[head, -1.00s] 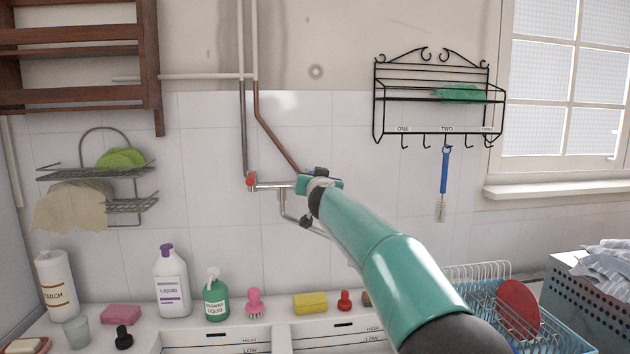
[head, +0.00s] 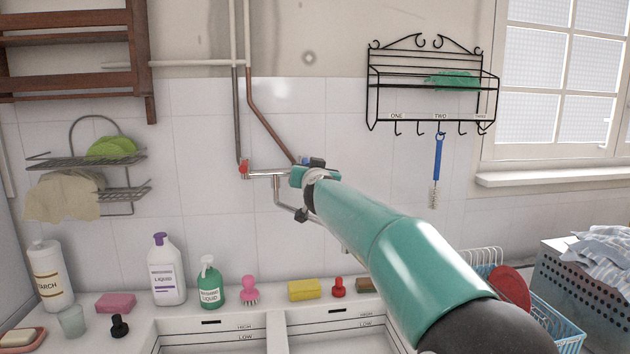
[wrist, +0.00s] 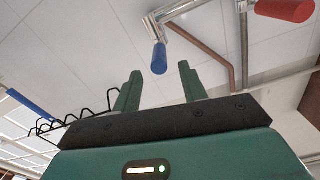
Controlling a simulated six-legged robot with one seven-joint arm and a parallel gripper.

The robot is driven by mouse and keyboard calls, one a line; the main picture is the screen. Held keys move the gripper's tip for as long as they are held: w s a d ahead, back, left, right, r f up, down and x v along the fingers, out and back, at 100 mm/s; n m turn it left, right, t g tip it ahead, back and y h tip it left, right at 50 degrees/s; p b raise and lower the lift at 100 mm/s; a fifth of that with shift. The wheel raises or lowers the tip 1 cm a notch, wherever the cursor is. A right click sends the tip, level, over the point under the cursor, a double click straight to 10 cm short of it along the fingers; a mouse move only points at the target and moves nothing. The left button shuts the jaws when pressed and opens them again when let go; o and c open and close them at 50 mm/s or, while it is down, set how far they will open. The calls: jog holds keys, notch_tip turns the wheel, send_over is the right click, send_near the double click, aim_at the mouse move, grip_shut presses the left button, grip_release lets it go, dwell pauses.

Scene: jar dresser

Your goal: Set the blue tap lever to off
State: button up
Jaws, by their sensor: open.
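The blue tap lever (wrist: 159,58) hangs from the metal tap pipe (wrist: 178,10) in the wrist view. My gripper (wrist: 160,72) is open, its two green fingers apart, and the lever appears in the gap between the fingertips. Contact cannot be told. In the head view my gripper (head: 315,174) is at the wall tap and hides most of the blue lever; a small dark blue bit shows just above it. The red tap lever (head: 244,167) is to the left on the same pipe, and it also shows in the wrist view (wrist: 285,10).
A copper pipe (head: 268,127) runs down the wall to the tap. A black wire rack (head: 425,122) with hooks and a hanging blue brush (head: 437,165) is to the right. Bottles, sponges and a dish rack (head: 555,315) stand along the sink below.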

jog(key=s+d, duration=0.1)
jog(key=s, duration=0.8)
jog(key=shift+s, duration=0.2)
jog(key=shift+s, duration=0.1)
jog(key=s+d+f+g, duration=0.4)
jog(key=s+f, duration=0.4)
jog(key=s, duration=0.5)
jog(key=s+d+f+g+h, duration=0.1)
jog(key=s+d+f+g, duration=0.3)
jog(key=s+f, duration=0.5)
jog(key=s+d+f+n+g, duration=0.1)
jog(key=s+d+f+g, duration=0.3)
jog(key=s, duration=1.5)
notch_tip(320, 180, down, 4)
jog(key=shift+d+f+h, duration=0.25)
jog(key=shift+d+h, duration=0.15)
jog(key=shift+d, duration=0.3)
